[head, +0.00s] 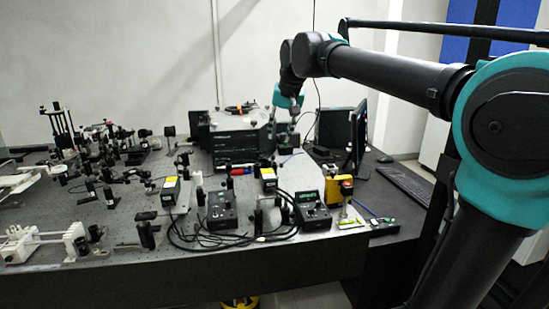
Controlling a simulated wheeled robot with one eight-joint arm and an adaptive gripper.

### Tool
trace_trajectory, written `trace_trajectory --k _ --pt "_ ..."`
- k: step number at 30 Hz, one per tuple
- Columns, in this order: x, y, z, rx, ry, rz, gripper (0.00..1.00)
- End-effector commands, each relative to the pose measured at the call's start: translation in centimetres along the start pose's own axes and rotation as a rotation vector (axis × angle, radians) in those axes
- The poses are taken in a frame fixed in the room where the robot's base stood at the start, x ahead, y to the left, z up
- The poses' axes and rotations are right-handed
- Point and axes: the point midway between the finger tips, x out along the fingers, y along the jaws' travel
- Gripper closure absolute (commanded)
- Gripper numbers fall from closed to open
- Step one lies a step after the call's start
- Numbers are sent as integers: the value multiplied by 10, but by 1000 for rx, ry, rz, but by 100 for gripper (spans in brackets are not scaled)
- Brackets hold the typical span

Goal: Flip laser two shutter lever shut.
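I cannot tell which is laser two, and no shutter lever can be made out at this size. My gripper (285,136) points down at the end of my arm, above the back right part of the bench and in front of the dark equipment stack. In the picture it is above and a little right of the right laser head. It is small and dark, so its fingers cannot be read.
A yellow box (337,190) stands at the right. Optics crowd the left. A monitor (358,135) and keyboard (405,184) are at the right.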

Motion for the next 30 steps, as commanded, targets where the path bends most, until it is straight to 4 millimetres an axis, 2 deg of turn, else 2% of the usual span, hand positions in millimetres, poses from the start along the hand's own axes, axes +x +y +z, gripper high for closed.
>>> trace_trajectory --k 9,15,21,30 --pt "64 0 0 0 0 0 67" --pt "96 0 0 0 0 0 67" --pt "112 0 0 -1 0 0 67" --pt "115 0 0 0 0 0 67"
